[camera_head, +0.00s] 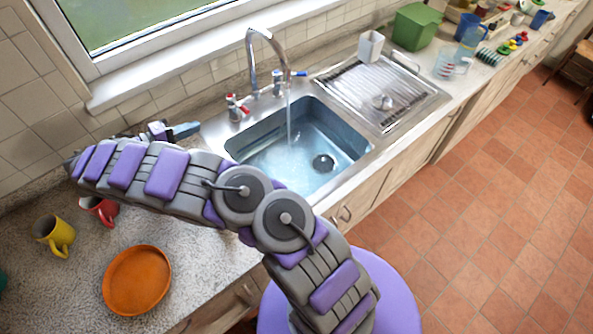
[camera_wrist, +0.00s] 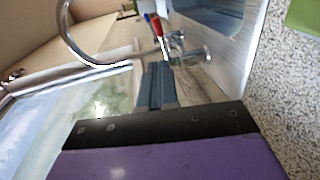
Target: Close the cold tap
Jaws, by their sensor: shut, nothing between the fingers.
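The blue-handled cold tap (camera_head: 292,74) is on the right of the chrome spout (camera_head: 262,45) behind the sink. A red-handled tap (camera_head: 236,108) is on its left. Water (camera_head: 289,125) runs from the spout into the sink (camera_head: 325,135). My gripper (camera_head: 192,130) is left of the sink, near the red tap and apart from the blue one. In the wrist view my gripper (camera_wrist: 160,66) is shut and empty, its fingers pointing toward the taps. There a red handle (camera_wrist: 154,24) and a bit of blue show close together beyond the fingertips.
A ribbed drainer (camera_head: 375,90) with a white cup (camera_head: 370,46) lies right of the sink. A yellow mug (camera_head: 55,235), a red mug (camera_head: 100,209) and an orange plate (camera_head: 137,280) are on the left worktop. A window (camera_head: 130,25) is behind. The tiled floor (camera_head: 500,220) is mostly clear.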

